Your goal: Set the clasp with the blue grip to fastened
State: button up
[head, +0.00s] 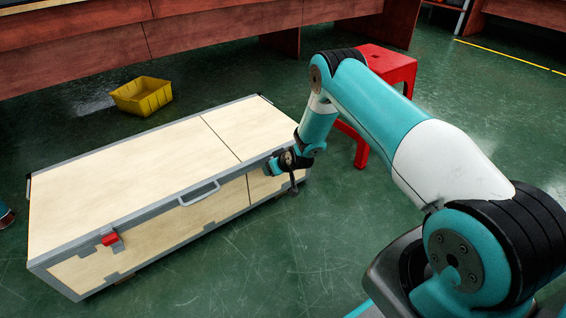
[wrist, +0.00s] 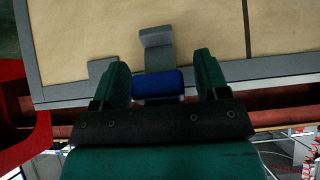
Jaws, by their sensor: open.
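A long wooden case (head: 130,175) with grey metal edging stands on the green floor in the head view. My gripper (head: 284,166) is at its right front end and hides the clasp there. In the wrist view the clasp's blue grip (wrist: 158,84) lies between the two open green fingers of my gripper (wrist: 162,85), with a gap on either side. A grey metal plate of the clasp (wrist: 157,50) extends from the blue grip over the case's edge and sticks up at its far end. I cannot tell whether the clasp is fastened.
Another clasp with a red grip (head: 109,239) is at the case's left front. A grey handle (head: 199,193) is between them. A red stool (head: 386,68) stands behind my arm, and a yellow bin (head: 141,96) behind the case. Floor in front is clear.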

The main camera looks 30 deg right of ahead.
jog(key=p+v, duration=0.7)
jog(key=v, duration=1)
